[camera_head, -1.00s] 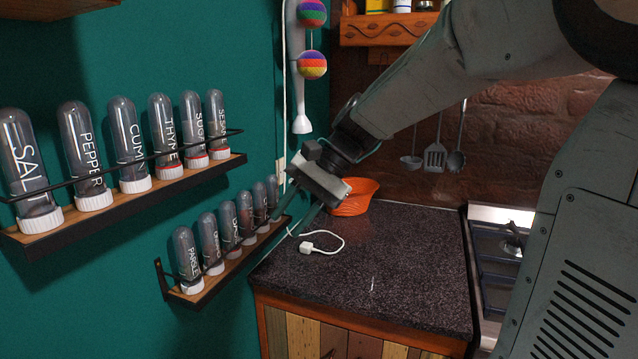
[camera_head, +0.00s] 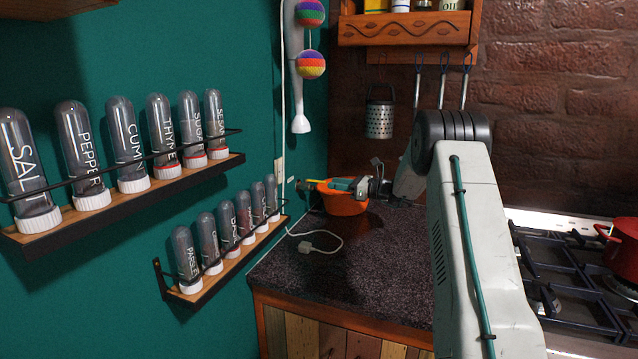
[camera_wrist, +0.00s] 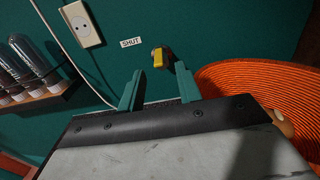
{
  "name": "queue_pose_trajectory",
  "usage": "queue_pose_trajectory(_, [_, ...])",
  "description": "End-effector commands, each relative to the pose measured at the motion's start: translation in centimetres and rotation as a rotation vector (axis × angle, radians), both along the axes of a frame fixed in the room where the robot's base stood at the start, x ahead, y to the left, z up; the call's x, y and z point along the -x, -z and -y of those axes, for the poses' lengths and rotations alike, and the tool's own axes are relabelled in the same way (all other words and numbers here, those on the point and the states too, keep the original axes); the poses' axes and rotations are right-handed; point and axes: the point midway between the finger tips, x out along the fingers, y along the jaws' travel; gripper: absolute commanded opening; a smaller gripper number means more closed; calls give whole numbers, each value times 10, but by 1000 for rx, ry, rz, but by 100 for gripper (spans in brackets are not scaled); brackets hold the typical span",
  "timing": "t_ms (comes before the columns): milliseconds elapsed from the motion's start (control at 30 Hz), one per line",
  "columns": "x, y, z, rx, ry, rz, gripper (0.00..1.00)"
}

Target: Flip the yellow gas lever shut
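The yellow gas lever (camera_wrist: 160,56) is small and sits on the green wall, just right of a white label reading SHUT (camera_wrist: 131,42). My gripper (camera_wrist: 159,68) is open and empty in the wrist view, its two teal fingers pointing at the wall. The lever shows between and just beyond the fingertips, closer to the right one; I cannot tell whether they touch. In the head view my gripper (camera_head: 326,184) reaches left over the orange bowl, and the lever (camera_head: 311,185) is a small yellow spot at its tip.
The orange bowl (camera_head: 345,206) is right below my gripper on the dark counter (camera_head: 360,260). A wall socket (camera_wrist: 83,24) and white cable are left of the label. Spice shelves (camera_head: 225,262) line the wall. A stove with a red pot (camera_head: 622,248) is at the right.

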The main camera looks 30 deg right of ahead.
Motion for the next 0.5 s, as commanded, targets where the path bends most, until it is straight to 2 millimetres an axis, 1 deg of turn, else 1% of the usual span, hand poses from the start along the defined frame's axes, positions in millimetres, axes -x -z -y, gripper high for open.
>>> queue_pose_trajectory(33, [-7, 0, -7, 0, -4, 1, 35])
queue_pose_trajectory(300, [-40, 0, -34, 3, -5, 0, 35])
queue_pose_trajectory(500, [-51, -1, -42, 2, -3, 0, 35])
